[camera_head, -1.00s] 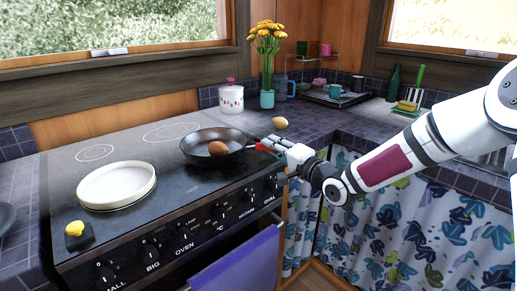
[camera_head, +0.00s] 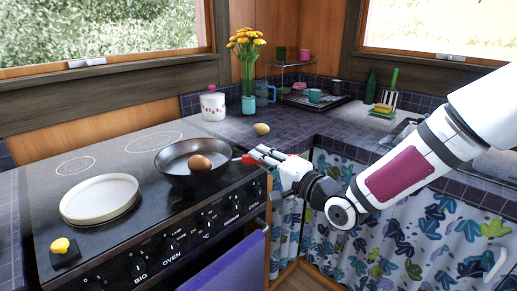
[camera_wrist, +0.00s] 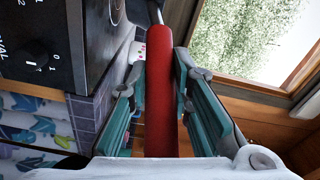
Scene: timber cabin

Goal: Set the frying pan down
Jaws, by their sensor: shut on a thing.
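The dark frying pan (camera_head: 180,166) is over the right part of the black stove top (camera_head: 125,160), close to its front edge. I cannot tell whether its base touches the surface. A brown egg (camera_head: 200,162) lies inside the pan, right of its middle. My gripper (camera_head: 262,156) is to the right of the pan, shut on its red handle. In the wrist view the red handle (camera_wrist: 160,85) runs between the two teal-padded fingers of my gripper (camera_wrist: 158,100); the pan's bowl is out of that view.
A pale plate (camera_head: 100,198) stands on the stove's left, with a yellow-topped dark object (camera_head: 63,248) near the front left corner. A yellow lemon-like thing (camera_head: 262,129), a lidded pot (camera_head: 213,105) and a flower vase (camera_head: 248,103) stand on the counter behind. Knobs line the stove front.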

